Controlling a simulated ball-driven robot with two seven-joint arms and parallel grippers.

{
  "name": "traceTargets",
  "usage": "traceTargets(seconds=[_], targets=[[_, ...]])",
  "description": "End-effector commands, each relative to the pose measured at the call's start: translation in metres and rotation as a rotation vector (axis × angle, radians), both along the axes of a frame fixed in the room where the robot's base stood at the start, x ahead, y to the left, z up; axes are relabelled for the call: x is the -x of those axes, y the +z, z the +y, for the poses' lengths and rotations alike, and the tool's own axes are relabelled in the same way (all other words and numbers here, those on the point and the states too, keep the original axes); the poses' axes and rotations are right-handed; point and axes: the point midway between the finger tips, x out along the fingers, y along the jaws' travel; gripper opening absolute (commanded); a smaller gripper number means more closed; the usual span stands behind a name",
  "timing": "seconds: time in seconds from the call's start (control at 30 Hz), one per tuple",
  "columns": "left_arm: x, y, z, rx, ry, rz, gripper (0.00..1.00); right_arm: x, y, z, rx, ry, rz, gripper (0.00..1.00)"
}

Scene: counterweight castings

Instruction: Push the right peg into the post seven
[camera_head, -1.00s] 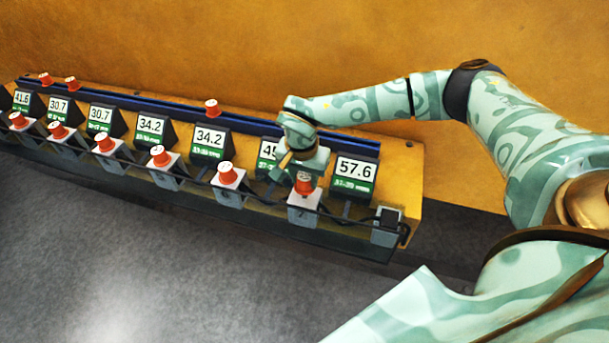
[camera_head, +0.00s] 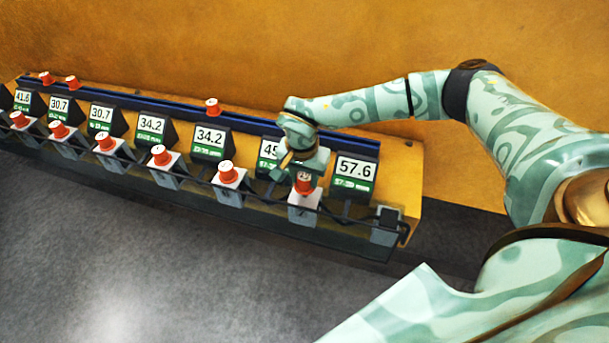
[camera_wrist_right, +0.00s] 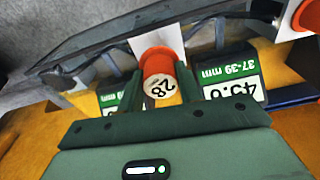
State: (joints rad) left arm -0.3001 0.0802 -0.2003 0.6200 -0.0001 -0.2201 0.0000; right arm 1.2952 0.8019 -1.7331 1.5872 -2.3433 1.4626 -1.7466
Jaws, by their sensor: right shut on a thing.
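An orange-red peg (camera_head: 303,184) with a pale marked top is between the fingers of my right gripper (camera_head: 302,178). The right gripper is shut on it and points down. The peg also shows in the right wrist view (camera_wrist_right: 158,62), its top reading 28, with a green finger on each side. The post with a 7 on its front (camera_head: 304,212) is directly under the peg. Its white top (camera_wrist_right: 164,38) shows behind the peg in the right wrist view. I cannot tell how deep the peg sits in the post. My left gripper is not in view.
Several similar posts with red pegs, such as this one (camera_head: 227,172), stand in a row to the left. Number displays (camera_head: 354,172) stand behind them. Spare pegs (camera_head: 212,106) rest on the blue back rail (camera_head: 170,108). Dark cables run along the front. The grey floor in front is clear.

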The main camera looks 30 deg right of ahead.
Motion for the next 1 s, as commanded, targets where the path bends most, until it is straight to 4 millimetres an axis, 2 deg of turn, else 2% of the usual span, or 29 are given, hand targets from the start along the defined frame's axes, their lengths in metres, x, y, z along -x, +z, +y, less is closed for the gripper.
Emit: traceTargets(seconds=[1.0], targets=[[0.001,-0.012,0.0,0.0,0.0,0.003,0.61,0.0,-0.026,0.0,0.001,0.0,0.001,0.12]])
